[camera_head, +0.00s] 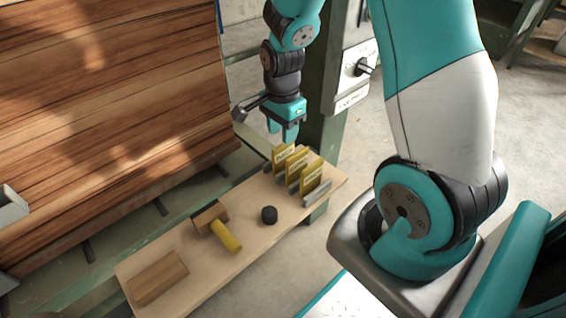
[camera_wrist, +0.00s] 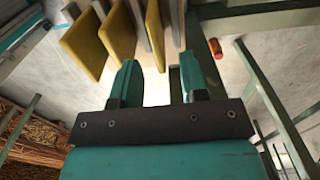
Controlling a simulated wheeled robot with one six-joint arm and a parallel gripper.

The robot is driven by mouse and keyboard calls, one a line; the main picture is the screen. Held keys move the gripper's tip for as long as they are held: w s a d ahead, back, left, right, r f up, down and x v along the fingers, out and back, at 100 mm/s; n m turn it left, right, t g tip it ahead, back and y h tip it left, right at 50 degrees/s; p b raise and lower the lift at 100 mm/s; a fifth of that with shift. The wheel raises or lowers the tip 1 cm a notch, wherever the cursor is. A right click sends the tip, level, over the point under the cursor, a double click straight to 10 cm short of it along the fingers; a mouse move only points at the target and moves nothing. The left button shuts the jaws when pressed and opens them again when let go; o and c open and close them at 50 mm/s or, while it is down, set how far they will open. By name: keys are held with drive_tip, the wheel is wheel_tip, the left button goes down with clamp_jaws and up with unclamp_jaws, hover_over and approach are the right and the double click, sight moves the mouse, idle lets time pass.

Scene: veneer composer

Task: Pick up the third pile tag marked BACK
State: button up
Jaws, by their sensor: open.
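Three yellow tags stand upright in a row at the right end of a wooden shelf, in grey holders: one at the back (camera_head: 280,157), one in the middle (camera_head: 296,164) and one at the front (camera_head: 313,177). Their lettering is too small to read, so I cannot tell which is marked BACK. My gripper (camera_head: 282,130) is open and empty, just above and behind the back tag. In the wrist view, my gripper (camera_wrist: 158,65) has its fingers apart, with one yellow tag (camera_wrist: 155,35) beyond the gap and two more (camera_wrist: 86,45) (camera_wrist: 117,36) to the left.
A tall veneer stack (camera_head: 110,100) stands behind at left. A green post (camera_head: 325,110) with a grey box rises behind the tags.

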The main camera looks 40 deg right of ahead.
sight(284, 149)
drive_tip(key=f+b, duration=0.3)
drive_tip(key=f, duration=0.3)
drive_tip(key=shift+s+f, duration=0.1)
drive_tip(key=shift+s, duration=0.1)
clamp_jaws()
